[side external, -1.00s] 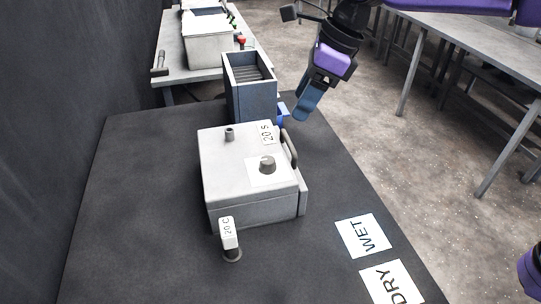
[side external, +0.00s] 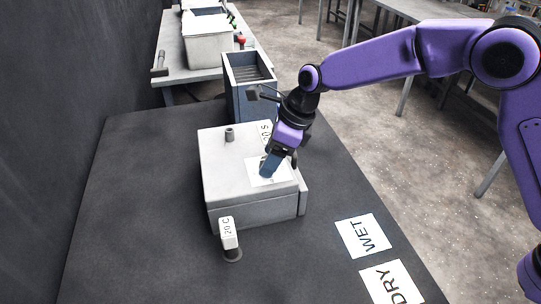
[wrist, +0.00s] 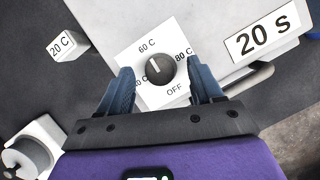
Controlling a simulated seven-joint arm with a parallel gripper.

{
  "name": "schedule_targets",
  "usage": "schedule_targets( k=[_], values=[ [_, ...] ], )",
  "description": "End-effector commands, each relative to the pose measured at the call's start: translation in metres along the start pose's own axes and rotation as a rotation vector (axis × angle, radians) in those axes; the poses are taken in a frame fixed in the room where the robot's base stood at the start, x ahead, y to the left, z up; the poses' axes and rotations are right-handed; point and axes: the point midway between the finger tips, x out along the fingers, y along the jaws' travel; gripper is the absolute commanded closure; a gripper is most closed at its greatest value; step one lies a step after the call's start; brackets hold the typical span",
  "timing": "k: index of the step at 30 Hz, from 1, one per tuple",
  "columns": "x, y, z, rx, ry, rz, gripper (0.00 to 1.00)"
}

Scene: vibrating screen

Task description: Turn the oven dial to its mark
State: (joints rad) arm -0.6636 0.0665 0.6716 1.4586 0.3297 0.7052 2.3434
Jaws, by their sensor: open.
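The oven is a light grey box (side external: 232,178) on the dark table, with a white dial plate on its top. In the wrist view the dark round dial (wrist: 159,70) sits on the plate (wrist: 140,92), which reads 60 C, 80 C and OFF, with another label partly hidden by a finger. The dial's white pointer line is nearly in line with the 60 C side. My gripper (wrist: 163,88) is open, with its blue fingers on either side of the dial. In the side view my gripper (side external: 268,172) is over the plate and hides the dial.
A small 20 C sign (side external: 228,232) stands before the oven, and a 20 S label (wrist: 263,36) lies on its top. A blue-grey bin (side external: 240,85) stands behind. WET (side external: 363,236) and DRY (side external: 391,284) cards lie at the right.

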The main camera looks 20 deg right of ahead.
Motion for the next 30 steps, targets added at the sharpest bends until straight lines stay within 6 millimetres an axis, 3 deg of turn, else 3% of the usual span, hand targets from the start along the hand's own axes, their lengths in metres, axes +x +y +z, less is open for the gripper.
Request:
schedule_targets(
  k=[11,13,16,17,30],
  values=[
    [0.0064,0.0002,0.0003,-0.001,-0.001,-0.001,0.35],
    [0.0064,0.0001,0.0002,-0.001,-0.001,-0.001,0.51],
    [0.0063,0.0001,0.0001,0.000,0.000,0.000,0.83],
    [0.0062,0.0001,0.0002,0.000,0.000,-0.001,0.89],
    [0.0060,-0.0009,0.0000,-0.077,0.000,0.032,0.89]
  ],
)
